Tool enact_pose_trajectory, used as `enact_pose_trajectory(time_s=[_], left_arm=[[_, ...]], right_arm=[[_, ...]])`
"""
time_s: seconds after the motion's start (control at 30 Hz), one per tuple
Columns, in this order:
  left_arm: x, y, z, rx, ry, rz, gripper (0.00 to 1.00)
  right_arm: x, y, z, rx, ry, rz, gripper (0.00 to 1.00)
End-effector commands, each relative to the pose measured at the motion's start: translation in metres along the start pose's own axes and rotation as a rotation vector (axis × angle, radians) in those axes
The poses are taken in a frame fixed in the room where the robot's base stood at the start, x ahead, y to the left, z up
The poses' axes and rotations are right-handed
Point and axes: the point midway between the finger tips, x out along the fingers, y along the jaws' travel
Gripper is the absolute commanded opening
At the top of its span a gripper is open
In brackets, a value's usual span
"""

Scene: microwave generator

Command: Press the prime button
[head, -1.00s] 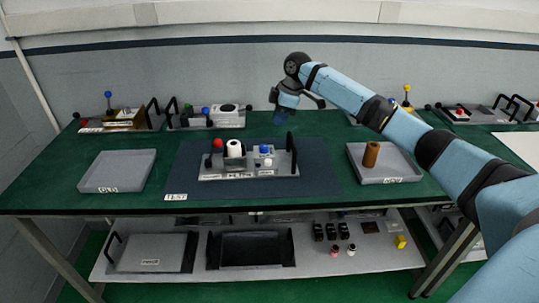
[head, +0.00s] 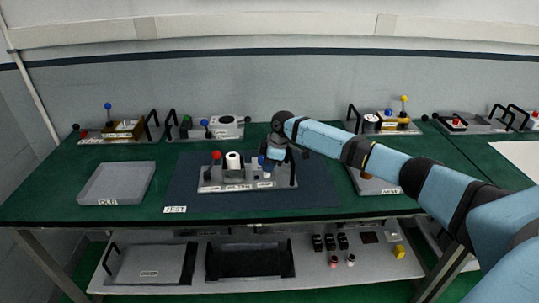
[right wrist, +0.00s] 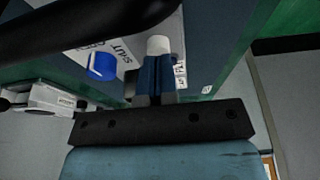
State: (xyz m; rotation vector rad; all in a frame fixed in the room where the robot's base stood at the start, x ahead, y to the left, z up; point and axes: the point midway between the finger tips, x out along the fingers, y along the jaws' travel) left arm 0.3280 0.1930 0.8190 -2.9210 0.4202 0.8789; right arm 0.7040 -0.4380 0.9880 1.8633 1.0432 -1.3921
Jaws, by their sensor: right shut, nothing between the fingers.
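The grey generator unit (head: 214,186) sits on the dark mat in the middle of the green table. It carries a red ball knob, a white cylinder and small controls at its right end. My right gripper (head: 264,169) is over that right end and hides part of it. In the right wrist view its blue fingers (right wrist: 158,72) are together and empty. A white round button (right wrist: 158,44) lies right at the fingertips; I cannot tell whether they touch. A label beside it is only partly readable. A blue knob (right wrist: 102,66) by a "SHUT" label is to the left. My left gripper is not in view.
A tray marked OLD (head: 118,182) stands on the left. A tray marked NEW (head: 368,187) is on the right, partly behind my right arm. Other units, such as one with a blue knob (head: 225,127), line the back. A black handle rises at the unit's right end.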

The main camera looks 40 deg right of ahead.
Motion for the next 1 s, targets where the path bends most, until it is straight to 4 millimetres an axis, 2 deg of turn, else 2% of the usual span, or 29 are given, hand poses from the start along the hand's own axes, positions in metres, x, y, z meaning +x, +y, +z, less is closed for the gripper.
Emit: enact_pose_trajectory(time_s=[0.43,0.67,1.0], left_arm=[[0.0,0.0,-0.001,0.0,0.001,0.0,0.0],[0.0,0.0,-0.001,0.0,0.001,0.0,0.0],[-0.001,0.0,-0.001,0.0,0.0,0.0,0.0]], right_arm=[[0.006,0.0,0.002,-0.001,0.0,0.0,0.0],[0.029,-0.001,0.008,0.001,0.0,-0.003,0.0],[0.031,-0.003,0.009,-0.001,-0.005,-0.006,0.0]])
